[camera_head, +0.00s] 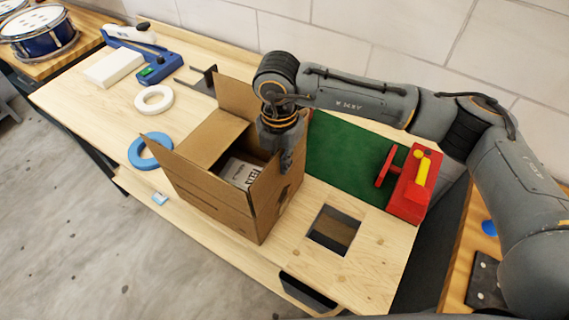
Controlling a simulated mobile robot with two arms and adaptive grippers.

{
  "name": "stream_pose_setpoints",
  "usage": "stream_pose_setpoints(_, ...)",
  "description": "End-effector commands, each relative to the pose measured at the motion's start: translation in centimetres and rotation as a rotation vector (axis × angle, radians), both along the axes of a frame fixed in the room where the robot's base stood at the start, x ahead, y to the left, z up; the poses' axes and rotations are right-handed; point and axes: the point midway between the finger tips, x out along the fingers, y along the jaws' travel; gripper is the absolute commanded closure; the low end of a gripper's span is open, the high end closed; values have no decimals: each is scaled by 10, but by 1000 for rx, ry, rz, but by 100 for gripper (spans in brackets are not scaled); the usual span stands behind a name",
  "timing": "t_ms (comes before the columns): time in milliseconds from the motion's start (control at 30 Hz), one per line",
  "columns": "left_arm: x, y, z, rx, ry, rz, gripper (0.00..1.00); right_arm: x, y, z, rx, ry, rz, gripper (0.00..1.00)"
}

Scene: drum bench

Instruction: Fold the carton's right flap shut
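The brown cardboard carton (220,205) stands near the front edge of the workbench with its top partly open. A printed item (240,172) shows inside the carton. My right gripper (286,160) points down at the right flap's upper edge, close to it or touching; I cannot tell which. Its fingers overlap in this view, so their opening is unclear. My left gripper is not in view.
A green mat (345,155) and a red tool with a yellow handle (410,185) lie right of the carton. A square opening (333,230) is in the bench top. White (154,99) and blue (146,152) tape rolls lie left. A wall stands behind.

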Motion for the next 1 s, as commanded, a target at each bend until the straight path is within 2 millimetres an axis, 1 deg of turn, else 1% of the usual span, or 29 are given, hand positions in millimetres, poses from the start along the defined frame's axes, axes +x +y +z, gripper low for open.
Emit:
stream_pose_setpoints(33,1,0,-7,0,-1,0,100,2,4,-3,-25,17,1,100)
stream_pose_setpoints(200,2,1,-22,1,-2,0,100,7,11,-5,-136,94,0,100)
stream_pose_setpoints(400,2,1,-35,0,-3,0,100,12,18,-6,-251,175,-2,100)
stream_pose_setpoints(700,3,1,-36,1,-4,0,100,16,23,-6,-366,257,-2,100)
stream_pose_setpoints(1000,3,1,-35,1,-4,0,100,18,26,-8,-410,291,0,100)
